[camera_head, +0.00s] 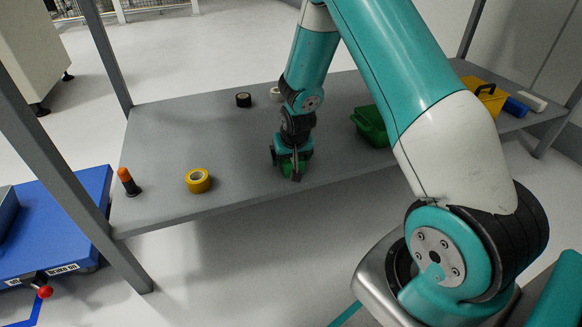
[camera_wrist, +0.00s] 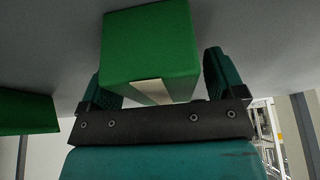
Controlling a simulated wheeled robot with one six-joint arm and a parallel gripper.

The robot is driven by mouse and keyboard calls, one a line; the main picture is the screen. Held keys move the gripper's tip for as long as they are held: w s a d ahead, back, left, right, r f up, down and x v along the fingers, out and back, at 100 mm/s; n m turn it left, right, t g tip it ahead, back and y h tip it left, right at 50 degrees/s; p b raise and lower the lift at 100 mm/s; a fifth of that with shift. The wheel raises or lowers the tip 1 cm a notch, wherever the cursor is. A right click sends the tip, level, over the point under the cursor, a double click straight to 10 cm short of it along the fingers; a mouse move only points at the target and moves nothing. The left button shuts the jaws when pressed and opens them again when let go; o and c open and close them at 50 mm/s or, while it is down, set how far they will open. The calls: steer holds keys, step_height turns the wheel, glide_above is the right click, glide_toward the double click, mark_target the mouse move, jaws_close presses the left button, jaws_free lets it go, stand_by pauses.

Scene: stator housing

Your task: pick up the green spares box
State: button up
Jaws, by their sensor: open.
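A small green box (camera_wrist: 150,45) with a pale label sits between the two fingers of my gripper (camera_wrist: 162,78) in the wrist view. The fingers are open, one on each side of it; I cannot tell whether either touches it. In the head view my gripper (camera_head: 291,164) is low at the shelf's front part, and only a little of the green box (camera_head: 287,168) shows among the fingers. A second, larger green box (camera_head: 371,126) stands to the right, partly hidden by my arm. A green object (camera_wrist: 28,112), likely that one, shows at the wrist view's left edge.
The grey shelf (camera_head: 235,150) holds a yellow tape roll (camera_head: 198,181), an orange-tipped dark item (camera_head: 128,182), a black roll (camera_head: 243,100) and a pale roll (camera_head: 276,94). A yellow case (camera_head: 482,97) and blue item (camera_head: 515,107) lie far right. Posts stand at the shelf's corners.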

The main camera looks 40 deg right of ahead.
steer(key=shift+w+f, duration=0.1)
steer(key=shift+f, duration=0.2)
stand_by(0.4)
steer(key=c, duration=1.1)
